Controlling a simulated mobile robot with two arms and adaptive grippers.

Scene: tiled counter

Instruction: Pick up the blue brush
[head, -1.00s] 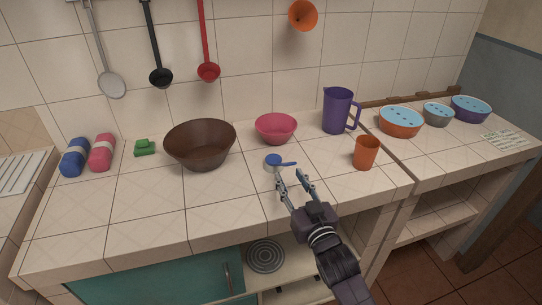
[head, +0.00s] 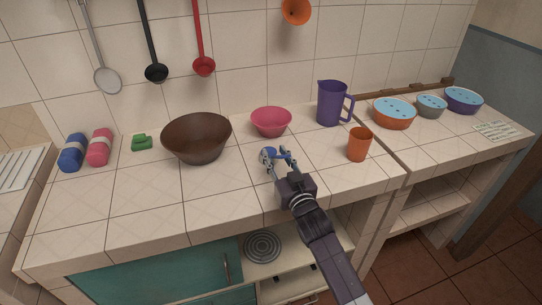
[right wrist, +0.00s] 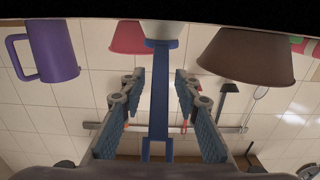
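The blue brush (head: 267,154) lies on the tiled counter (head: 150,205) in front of the pink bowl. In the head view my right gripper (head: 279,157) partly covers it. In the right wrist view the brush's blue handle (right wrist: 158,105) runs between the two fingers of my right gripper (right wrist: 158,82), with its pale head beyond the tips. The fingers are open, with a gap on both sides of the handle. My left gripper is not in view.
The pink bowl (head: 271,122) and brown bowl (head: 196,139) stand behind and to the left. A purple jug (head: 332,103) and orange cup (head: 359,145) stand to the right. A green sponge-like item (head: 141,142) lies left. The front left counter is clear.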

